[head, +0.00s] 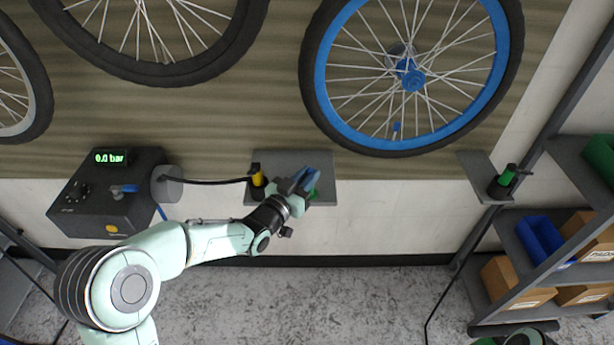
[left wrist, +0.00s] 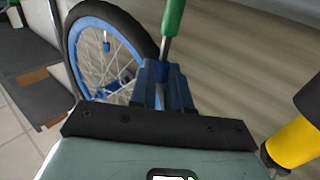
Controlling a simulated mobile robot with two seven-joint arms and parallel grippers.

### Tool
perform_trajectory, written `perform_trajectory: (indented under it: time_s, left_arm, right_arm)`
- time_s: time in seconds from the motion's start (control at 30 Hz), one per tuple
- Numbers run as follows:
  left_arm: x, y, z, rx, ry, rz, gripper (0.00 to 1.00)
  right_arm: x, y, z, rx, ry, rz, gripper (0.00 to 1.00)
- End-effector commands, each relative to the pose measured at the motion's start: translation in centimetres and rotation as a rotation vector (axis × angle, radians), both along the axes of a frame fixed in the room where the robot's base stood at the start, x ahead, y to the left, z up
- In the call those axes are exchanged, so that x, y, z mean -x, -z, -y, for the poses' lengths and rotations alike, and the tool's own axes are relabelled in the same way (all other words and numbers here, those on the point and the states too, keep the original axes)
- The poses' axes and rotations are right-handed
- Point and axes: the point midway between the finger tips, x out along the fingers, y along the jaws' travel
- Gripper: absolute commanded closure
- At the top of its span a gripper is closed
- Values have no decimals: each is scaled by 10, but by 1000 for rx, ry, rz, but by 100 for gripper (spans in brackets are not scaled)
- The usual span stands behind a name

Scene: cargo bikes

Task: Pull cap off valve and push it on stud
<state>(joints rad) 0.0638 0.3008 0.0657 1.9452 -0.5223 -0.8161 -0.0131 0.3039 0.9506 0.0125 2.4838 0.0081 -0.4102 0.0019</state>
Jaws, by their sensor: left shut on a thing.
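My left gripper (head: 318,175) is over a grey plate (head: 320,162) below the wheels in the head view. In the left wrist view its blue-grey fingers (left wrist: 162,85) are closed around a slim grey shaft with a dark blue part. A green handle (left wrist: 173,18) is at the shaft's far end; some green (head: 312,193) also shows beside the gripper in the head view. A small blue piece (head: 397,127), perhaps the valve cap, is inside the blue wheel's rim; it also shows in the left wrist view (left wrist: 105,45). I cannot make out the stud. My right gripper is out of view.
The blue-rimmed wheel (head: 327,75) hangs up and right of my gripper. A yellow-and-black tool (head: 258,178) stands close left of it, near the pump box (head: 105,205). A green-topped holder (head: 503,180) sits on a right-hand plate. Shelves (head: 540,270) stand at right.

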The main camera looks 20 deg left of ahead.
Motion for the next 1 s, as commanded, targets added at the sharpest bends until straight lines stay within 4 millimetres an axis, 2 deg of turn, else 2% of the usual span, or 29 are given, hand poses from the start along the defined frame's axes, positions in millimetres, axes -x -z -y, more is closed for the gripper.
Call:
perform_trajectory:
  time_s: [1.0]
  left_arm:
    - [0, 8, 0, 0, 0, -1, 100]
  right_arm:
    - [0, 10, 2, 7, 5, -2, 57]
